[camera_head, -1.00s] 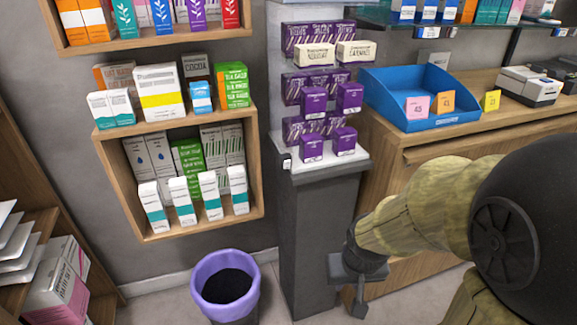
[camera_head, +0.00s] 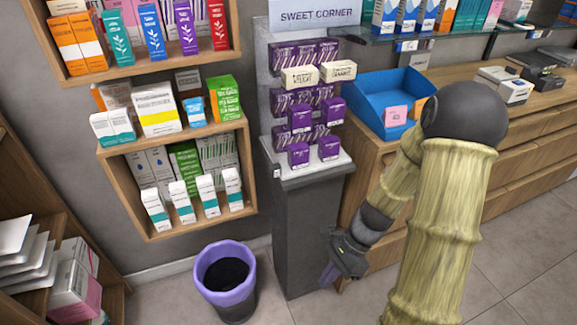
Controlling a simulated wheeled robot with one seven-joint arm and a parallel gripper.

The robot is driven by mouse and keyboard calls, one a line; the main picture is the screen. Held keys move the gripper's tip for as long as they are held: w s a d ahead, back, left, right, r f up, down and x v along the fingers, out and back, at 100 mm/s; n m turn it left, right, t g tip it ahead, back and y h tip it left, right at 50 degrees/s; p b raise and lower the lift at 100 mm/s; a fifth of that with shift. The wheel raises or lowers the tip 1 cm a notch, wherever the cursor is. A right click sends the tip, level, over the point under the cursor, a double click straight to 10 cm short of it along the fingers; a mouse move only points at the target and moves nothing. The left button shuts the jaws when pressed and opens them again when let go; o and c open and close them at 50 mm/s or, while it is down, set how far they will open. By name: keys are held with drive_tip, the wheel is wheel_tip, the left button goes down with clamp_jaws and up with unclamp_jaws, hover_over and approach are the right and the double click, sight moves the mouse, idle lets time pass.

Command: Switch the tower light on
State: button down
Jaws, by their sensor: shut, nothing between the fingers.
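The display tower (camera_head: 305,225) is a dark grey column with a pale shelf and a "SWEET CORNER" sign (camera_head: 316,16) on top. Purple and cream boxes stand on it. A small white switch-like piece (camera_head: 277,172) sits at the left front corner of its shelf edge. Its position, on or off, is too small to tell. My gripper (camera_head: 329,274) is shut and empty, pointing down and left, low beside the tower's right front. It is below and to the right of the small white piece. I cannot tell whether it touches the column.
A purple-rimmed bin (camera_head: 226,275) stands on the floor left of the tower. A wooden wall shelf (camera_head: 250,207) with boxes is left of the tower. A wooden counter (camera_head: 520,150) with a blue tray (camera_head: 372,92) is at right. The floor in front of the tower is clear.

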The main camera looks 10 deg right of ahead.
drive_tip(key=w+d+r+m+t+y+p, duration=0.1)
drive_tip(key=w+r+m+t+y+p, duration=0.4)
drive_tip(key=m, duration=0.7)
drive_tip(key=w+d+r+m+t+y+p, duration=0.1)
drive_tip(key=w+r+m+t+y+p, duration=0.4)
drive_tip(key=m+p, duration=0.5)
wheel_tip(320, 180, up, 2)
drive_tip(key=w+m+t, duration=0.1)
drive_tip(key=m+t, duration=0.1)
drive_tip(key=m, duration=0.1)
drive_tip(key=shift+w+d+r+t, duration=0.15)
drive_tip(key=shift+w+d+t, duration=0.05)
drive_tip(key=shift+w+t, duration=0.15)
drive_tip(key=shift+a, duration=0.1)
drive_tip(key=p, duration=0.2)
approach(277, 173)
drive_tip(key=s+a, duration=0.1)
drive_tip(key=a, duration=0.4)
drive_tip(key=w, duration=0.3)
drive_tip(key=shift+w+a+r, duration=0.1)
drive_tip(key=shift+a+r, duration=0.15)
drive_tip(key=shift+a, duration=0.1)
drive_tip(key=shift+w+a, duration=0.1)
drive_tip(key=shift+w, duration=0.2)
